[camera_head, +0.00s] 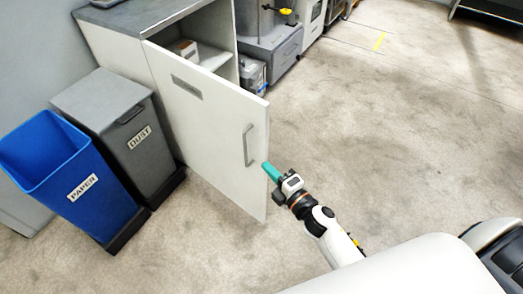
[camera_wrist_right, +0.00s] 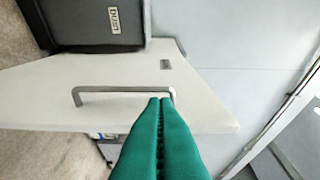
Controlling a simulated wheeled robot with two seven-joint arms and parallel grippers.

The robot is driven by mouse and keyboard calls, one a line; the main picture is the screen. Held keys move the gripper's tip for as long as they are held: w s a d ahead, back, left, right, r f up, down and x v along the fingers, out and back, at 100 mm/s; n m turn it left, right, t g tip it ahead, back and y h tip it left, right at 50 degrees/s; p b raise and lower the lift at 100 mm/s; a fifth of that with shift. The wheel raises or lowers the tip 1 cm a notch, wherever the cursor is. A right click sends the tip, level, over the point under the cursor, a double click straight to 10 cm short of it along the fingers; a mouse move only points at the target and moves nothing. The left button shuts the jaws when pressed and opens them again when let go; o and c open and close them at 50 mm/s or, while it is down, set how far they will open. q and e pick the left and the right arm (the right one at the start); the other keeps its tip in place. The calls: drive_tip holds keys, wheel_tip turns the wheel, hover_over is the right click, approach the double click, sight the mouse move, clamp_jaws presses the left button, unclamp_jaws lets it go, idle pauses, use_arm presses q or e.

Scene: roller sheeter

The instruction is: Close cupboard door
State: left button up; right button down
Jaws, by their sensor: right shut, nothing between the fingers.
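The white cupboard door (camera_head: 205,120) stands wide open, swung out from the cupboard (camera_head: 120,52). Its grey bar handle (camera_head: 248,146) is near the free edge. In the right wrist view the door (camera_wrist_right: 70,100) and handle (camera_wrist_right: 115,89) lie just past my fingers. My right gripper (camera_head: 267,167), with green fingers, is by the door's free edge, close to the handle. In the wrist view my right gripper (camera_wrist_right: 160,102) is shut and empty, its tips overlapping the handle's right end; I cannot tell whether they touch. My left gripper is not in view.
A grey DUST bin (camera_head: 112,120) and a blue PAPER bin (camera_head: 60,165) stand left of the door. A box (camera_head: 186,48) sits on a shelf inside the cupboard. Grey equipment (camera_head: 272,50) stands beyond. The floor to the right (camera_head: 400,110) is clear.

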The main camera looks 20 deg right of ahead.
sight(261, 142)
drive_tip(key=w, duration=0.6)
drive_tip(key=w+d+b, duration=0.1)
drive_tip(key=w, duration=0.3)
drive_tip(key=shift+w+f, duration=0.1)
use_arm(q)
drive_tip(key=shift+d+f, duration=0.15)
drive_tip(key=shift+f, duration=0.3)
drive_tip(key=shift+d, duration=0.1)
use_arm(e)
drive_tip(key=shift+d, duration=0.1)
